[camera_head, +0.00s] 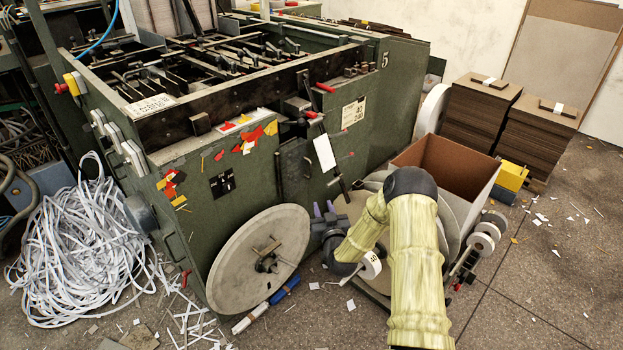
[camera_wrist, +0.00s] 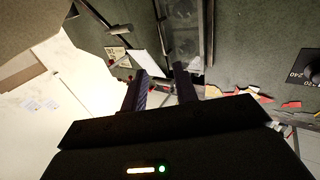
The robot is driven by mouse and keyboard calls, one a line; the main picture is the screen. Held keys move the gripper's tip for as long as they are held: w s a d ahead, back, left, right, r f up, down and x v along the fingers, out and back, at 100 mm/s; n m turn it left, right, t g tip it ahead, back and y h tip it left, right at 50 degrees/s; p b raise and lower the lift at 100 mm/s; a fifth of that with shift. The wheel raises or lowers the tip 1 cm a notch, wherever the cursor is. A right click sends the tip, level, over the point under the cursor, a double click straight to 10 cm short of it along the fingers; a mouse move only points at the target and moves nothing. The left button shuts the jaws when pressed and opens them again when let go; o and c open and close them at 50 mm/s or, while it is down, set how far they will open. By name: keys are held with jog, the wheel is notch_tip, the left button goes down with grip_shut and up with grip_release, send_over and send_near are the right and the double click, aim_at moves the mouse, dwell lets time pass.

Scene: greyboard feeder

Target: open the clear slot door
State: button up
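The green feeder machine (camera_head: 220,205) fills the middle of the head view. A dark upright slot frame (camera_head: 293,172) is on its side panel; its channel also shows in the wrist view (camera_wrist: 188,45). A white card (camera_head: 323,153) hangs beside the frame, below a red-tipped lever (camera_head: 312,115); the card shows in the wrist view (camera_wrist: 148,63). My gripper (camera_head: 324,209) is low in front of the side panel, below the slot frame. In the wrist view its two dark purple fingers (camera_wrist: 161,88) are apart, with nothing clearly held.
A large round disc (camera_head: 258,258) leans at the machine's front, left of my gripper. An open brown box (camera_head: 450,165) and board stacks (camera_head: 480,112) stand right. White strips (camera_head: 75,250) are heaped left. Open floor (camera_head: 545,265) lies at the right, with paper scraps.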

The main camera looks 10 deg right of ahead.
aim_at(311, 173)
jog(key=shift+w, duration=0.1)
jog(key=w+b, duration=0.1)
jog(key=w, duration=0.4)
jog(key=w+b, duration=0.1)
jog(key=w, duration=0.5)
jog(key=w+b, duration=0.1)
jog(key=w, duration=0.5)
jog(key=shift+w+a, duration=0.1)
jog(key=shift+a, duration=0.3)
jog(key=shift+c, duration=0.2)
grip_shut()
